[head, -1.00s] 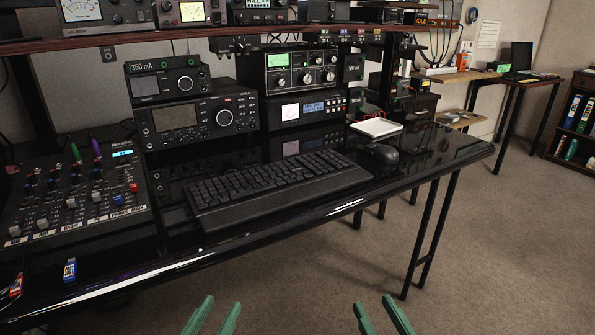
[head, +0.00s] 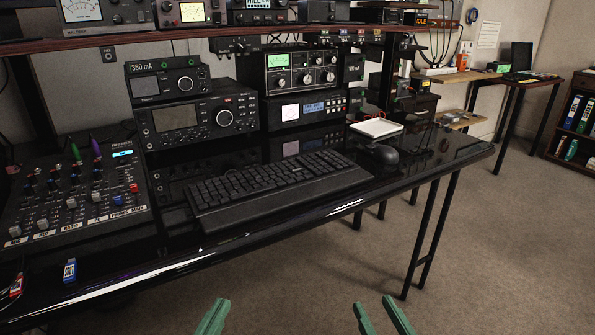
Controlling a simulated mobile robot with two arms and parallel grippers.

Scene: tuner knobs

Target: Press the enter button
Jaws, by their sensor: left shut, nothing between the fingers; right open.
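A black keyboard (head: 275,187) lies on the glossy black desk (head: 225,255). Its individual keys are too small to read, and I cannot make out an enter label on it or on any device. The radio (head: 197,119) and the tuner-like unit with dials (head: 301,71) stand behind the keyboard. A unit with a blue display and small buttons (head: 308,109) sits under the dials. My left gripper (head: 219,302) is shut and empty, low in front of the desk edge. My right gripper (head: 373,302) is open and empty, to its right. Both are apart from the desk and devices.
A mixer (head: 73,196) with faders fills the desk's left side. A shelf edge (head: 180,35) overhangs the radios. Carpet (head: 480,260) is clear at the right.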

